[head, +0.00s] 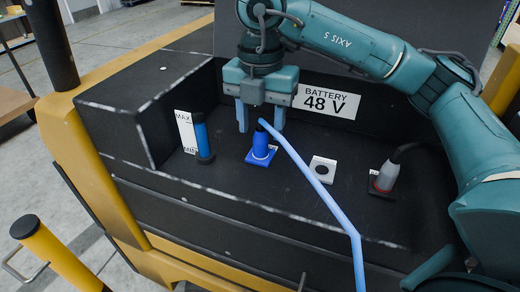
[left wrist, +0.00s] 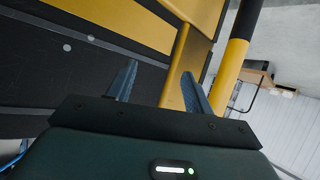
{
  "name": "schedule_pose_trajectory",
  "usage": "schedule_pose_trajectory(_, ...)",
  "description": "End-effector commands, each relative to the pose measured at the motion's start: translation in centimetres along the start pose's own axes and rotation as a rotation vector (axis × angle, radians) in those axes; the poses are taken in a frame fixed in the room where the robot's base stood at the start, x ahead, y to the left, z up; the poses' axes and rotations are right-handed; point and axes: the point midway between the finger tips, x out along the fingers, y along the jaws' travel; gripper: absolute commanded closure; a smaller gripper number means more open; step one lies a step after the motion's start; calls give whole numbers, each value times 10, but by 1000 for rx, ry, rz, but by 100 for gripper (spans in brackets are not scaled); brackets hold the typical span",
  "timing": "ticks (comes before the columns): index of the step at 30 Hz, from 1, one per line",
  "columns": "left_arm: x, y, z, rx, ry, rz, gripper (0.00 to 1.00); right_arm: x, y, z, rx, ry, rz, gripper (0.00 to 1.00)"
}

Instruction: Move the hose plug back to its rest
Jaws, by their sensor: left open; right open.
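My left gripper (left wrist: 158,88) is open and empty in the left wrist view, beside the yellow and black body.
A grey and red connector with a black cable (head: 386,177) stands at the right. A "BATTERY 48 V" sign (head: 325,101) is on the back wall. A yellow and black post (head: 48,250) is front left.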

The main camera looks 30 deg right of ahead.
Motion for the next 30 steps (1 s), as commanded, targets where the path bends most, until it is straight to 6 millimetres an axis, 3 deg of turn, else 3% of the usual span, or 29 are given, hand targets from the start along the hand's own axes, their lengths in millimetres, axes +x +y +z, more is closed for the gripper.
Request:
schedule_pose_trajectory(1,6,0,7,-15,7,1,48,14,0,0,0,0,0,51)
schedule_pose_trajectory(3,9,0,9,-33,18,2,48,23,0,0,0,0,0,51)
schedule_pose_trajectory(9,13,-1,13,-63,32,8,48,40,0,0,0,0,1,51)
schedule_pose_trajectory(30,12,1,14,-77,34,15,48,44,0,0,0,0,1,51)
